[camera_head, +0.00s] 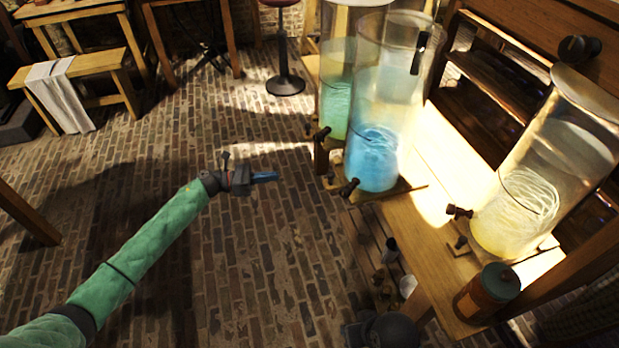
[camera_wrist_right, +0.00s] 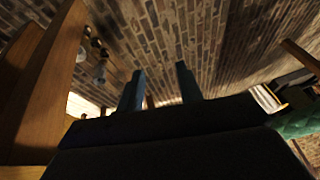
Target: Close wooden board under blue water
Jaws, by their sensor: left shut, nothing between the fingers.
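The jar of blue water (camera_head: 374,150) stands upright on the wooden stand in the head view, with a dark tap low on its front. A thin wooden board (camera_head: 405,188) shows under it, its edge sticking out around the jar's base. How far the board is pulled out I cannot tell. My left gripper (camera_head: 265,176) is shut and empty, left of the blue jar and apart from it, over the brick floor. My right gripper (camera_wrist_right: 160,72) shows in the right wrist view with its two fingers apart and nothing between them.
A green-water jar (camera_head: 338,95) stands behind the blue one. A pale yellow jar (camera_head: 515,205) and a brown canister (camera_head: 487,290) stand to the right on the wooden stand (camera_head: 425,235). A bench (camera_head: 75,70) and a stool (camera_head: 285,84) stand farther back. Brick floor is open at left.

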